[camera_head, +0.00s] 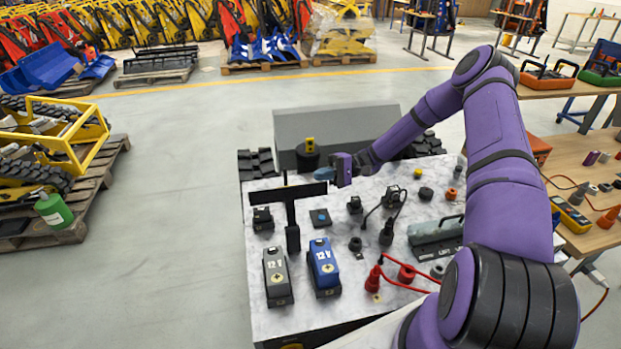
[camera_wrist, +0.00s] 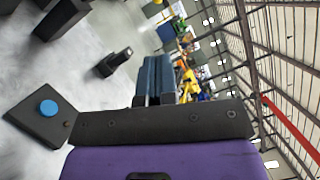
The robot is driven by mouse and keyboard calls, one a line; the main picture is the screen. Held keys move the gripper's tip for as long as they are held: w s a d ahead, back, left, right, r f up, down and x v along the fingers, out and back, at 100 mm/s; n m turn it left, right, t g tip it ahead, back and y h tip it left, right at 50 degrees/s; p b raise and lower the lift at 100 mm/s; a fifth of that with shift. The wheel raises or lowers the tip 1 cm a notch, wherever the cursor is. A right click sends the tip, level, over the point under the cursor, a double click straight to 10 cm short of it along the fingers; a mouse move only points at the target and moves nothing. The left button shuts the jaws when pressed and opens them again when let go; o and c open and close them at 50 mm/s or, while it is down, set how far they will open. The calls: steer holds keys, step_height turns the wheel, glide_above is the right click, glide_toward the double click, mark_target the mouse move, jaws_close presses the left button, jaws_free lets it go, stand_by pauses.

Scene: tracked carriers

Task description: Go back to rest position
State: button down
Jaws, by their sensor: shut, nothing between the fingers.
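My gripper (camera_head: 323,173) is at the end of the purple arm, above the back part of the marble-patterned top of the carrier (camera_head: 262,318). Its bluish fingers are shut with nothing between them and point left in the head view. In the wrist view the shut fingers (camera_wrist: 157,65) reach out past a dark plate and the purple gripper body. The arm is stretched forward over the right side of the carrier top. The gripper looks clear of the parts around it.
A dark box with a blue button (camera_head: 320,217) sits below my gripper. A black T-shaped post (camera_head: 291,213) stands to its left. A grey battery (camera_head: 277,275) and a blue battery (camera_head: 324,266) are in front. A wooden table (camera_head: 575,160) is at the right.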

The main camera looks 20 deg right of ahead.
steer(key=d, duration=0.5)
steer(key=shift+w+d+f, duration=0.3)
steer(key=shift+w+f, duration=0.1)
steer(key=s+a+r+n+h, duration=0.1)
steer(key=s+a+r+h, duration=0.3)
steer(key=r, duration=0.4)
steer(key=s+a+r+n+h, duration=0.1)
steer(key=s+r+h, duration=0.35)
steer(key=r, duration=0.35)
steer(key=s+a+r+h, duration=0.35)
steer(key=r+h, duration=0.25)
steer(key=r, duration=0.2)
steer(key=s+r+t+h, duration=0.2)
steer(key=s+r+t, duration=0.2)
steer(key=s, duration=0.7)
steer(key=s+r+t+h, duration=0.2)
steer(key=s+r+t, duration=0.2)
steer(key=s+r, duration=0.4)
steer(key=shift+s+d, duration=0.35)
steer(key=shift+s, duration=1.1)
steer(key=shift+a+r+h, duration=0.1)
steer(key=shift+h, duration=0.15)
